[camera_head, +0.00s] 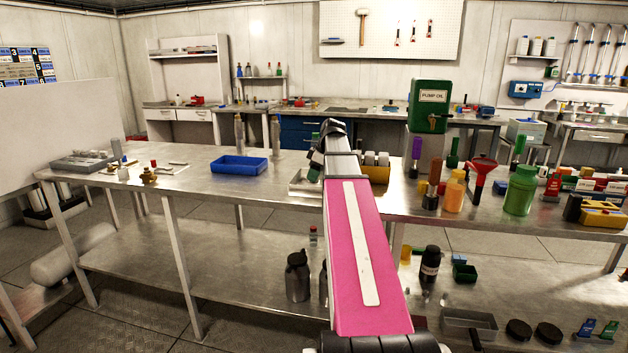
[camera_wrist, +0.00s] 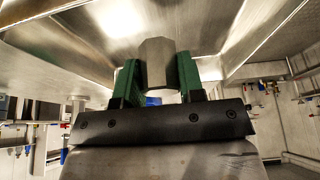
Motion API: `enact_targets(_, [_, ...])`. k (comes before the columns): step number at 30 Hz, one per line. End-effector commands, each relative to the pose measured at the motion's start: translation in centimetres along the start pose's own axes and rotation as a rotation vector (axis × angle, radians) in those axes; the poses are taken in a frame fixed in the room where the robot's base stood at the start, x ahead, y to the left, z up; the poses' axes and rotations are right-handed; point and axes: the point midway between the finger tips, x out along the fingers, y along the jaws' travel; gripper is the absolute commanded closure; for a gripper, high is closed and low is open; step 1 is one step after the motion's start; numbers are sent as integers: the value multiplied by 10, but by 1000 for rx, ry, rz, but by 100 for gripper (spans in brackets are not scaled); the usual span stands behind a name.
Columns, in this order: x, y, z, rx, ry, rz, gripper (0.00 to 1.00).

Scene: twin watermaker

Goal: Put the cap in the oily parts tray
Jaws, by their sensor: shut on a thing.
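My gripper (camera_wrist: 158,74) shows in the wrist view with its two green fingers on either side of a grey, faceted piece, which looks like the cap (camera_wrist: 156,60). The fingers are shut on it. In the head view my arm hides most of the gripper, and a bit of green (camera_head: 314,172) shows left of the arm over the bench. A shallow pale metal tray (camera_head: 301,187) is partly hidden behind the arm there. A blue tray (camera_head: 238,167) stands left of it on the bench. No label shows which is the oily parts tray.
A grey tray (camera_head: 82,162) and small brass parts (camera_head: 149,175) are at the bench's left. Tall grey cylinders (camera_head: 239,130) stand behind the blue tray. Bare bench lies front of the blue tray.

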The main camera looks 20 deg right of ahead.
Motion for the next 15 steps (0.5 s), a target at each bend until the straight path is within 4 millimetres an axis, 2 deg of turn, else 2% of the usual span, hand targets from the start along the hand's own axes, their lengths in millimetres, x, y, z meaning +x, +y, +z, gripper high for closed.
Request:
enact_targets(4, [17,-1,7,1,0,-1,92])
enact_targets(15, [20,0,8,1,0,0,92])
